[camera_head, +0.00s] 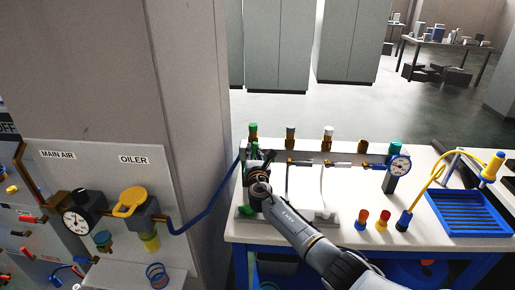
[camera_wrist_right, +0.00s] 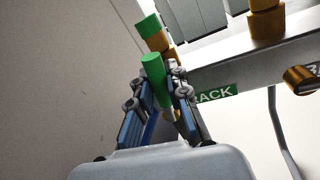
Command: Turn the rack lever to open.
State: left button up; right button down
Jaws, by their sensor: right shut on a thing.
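The rack lever shows in the right wrist view as a green cylindrical handle (camera_wrist_right: 153,68), slightly tilted, beside a green label (camera_wrist_right: 216,94) reading "RACK". My right gripper (camera_wrist_right: 160,86) is shut on this handle, with a finger on each side and the green top standing out above them. In the head view my right gripper (camera_head: 256,160) is at the left end of the white table, and its own links hide most of the lever. My left gripper is in neither view.
A green-capped brass fitting (camera_head: 253,130) stands just behind the lever, and a white-capped fitting (camera_head: 328,132) farther right. A gauge (camera_head: 399,166), blue tray (camera_head: 470,212) and yellow hose (camera_head: 428,185) are at right. A blue hose (camera_head: 204,213) runs from the oiler panel (camera_head: 100,160) at left.

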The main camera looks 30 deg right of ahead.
jog(key=shift+a+f+n+p, duration=0.15)
jog(key=shift+a+n+p, duration=0.1)
jog(key=shift+n+p, duration=0.25)
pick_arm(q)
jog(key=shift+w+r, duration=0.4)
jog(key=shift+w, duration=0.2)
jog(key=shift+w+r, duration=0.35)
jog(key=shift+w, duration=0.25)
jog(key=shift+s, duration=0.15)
pick_arm(e)
jog(key=c, duration=1.3)
grip_release()
jog(key=shift+w, duration=0.1)
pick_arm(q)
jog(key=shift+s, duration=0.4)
pick_arm(e)
jog(key=v, duration=1.2)
